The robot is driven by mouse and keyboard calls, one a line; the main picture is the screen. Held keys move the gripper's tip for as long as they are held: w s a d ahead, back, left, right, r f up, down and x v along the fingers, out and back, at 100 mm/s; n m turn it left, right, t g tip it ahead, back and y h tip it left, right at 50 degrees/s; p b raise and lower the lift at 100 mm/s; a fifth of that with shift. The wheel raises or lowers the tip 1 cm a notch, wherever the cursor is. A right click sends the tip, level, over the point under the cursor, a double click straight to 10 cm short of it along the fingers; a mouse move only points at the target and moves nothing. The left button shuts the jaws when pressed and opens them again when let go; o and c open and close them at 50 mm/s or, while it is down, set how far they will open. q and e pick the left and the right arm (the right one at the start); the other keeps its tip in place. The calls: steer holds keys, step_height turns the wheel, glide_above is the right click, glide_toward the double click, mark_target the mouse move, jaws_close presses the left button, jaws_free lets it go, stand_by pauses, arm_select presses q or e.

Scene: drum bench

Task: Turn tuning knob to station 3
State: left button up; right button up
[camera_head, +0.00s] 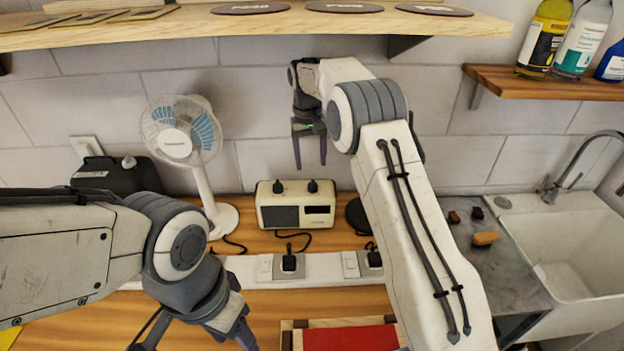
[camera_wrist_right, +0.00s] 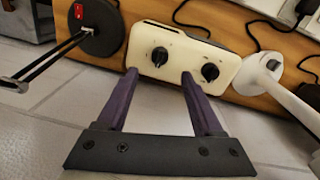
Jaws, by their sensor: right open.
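The cream radio (camera_head: 270,208) stands on the wooden bench against the tiled wall. It has a dark speaker panel, a small display and two black knobs on top, a left knob (camera_head: 278,187) and a right knob (camera_head: 313,186). My right gripper (camera_head: 310,166) is open and empty, pointing down above the right knob. In the right wrist view its fingertips (camera_wrist_right: 159,77) lie to either side of that knob (camera_wrist_right: 159,56), apparently short of it; the other knob (camera_wrist_right: 210,71) is outside them. No station number is readable. My left gripper (camera_head: 195,338) is open at the bottom edge, partly cut off.
A white fan (camera_head: 202,190) stands left of the radio and a black device (camera_head: 120,175) is further left. A dark round base (camera_head: 356,214) is close on the right. A socket strip (camera_head: 330,266) runs in front. A shelf (camera_head: 420,22) hangs above.

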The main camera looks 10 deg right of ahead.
mark_target(312, 182)
steer(key=f+p, duration=0.1)
steer(key=f, duration=0.3)
steer(key=f+p, duration=0.1)
steer(key=f, duration=0.2)
steer(key=shift+d+f, duration=0.2)
steer(key=shift+f, duration=0.2)
jaws_close()
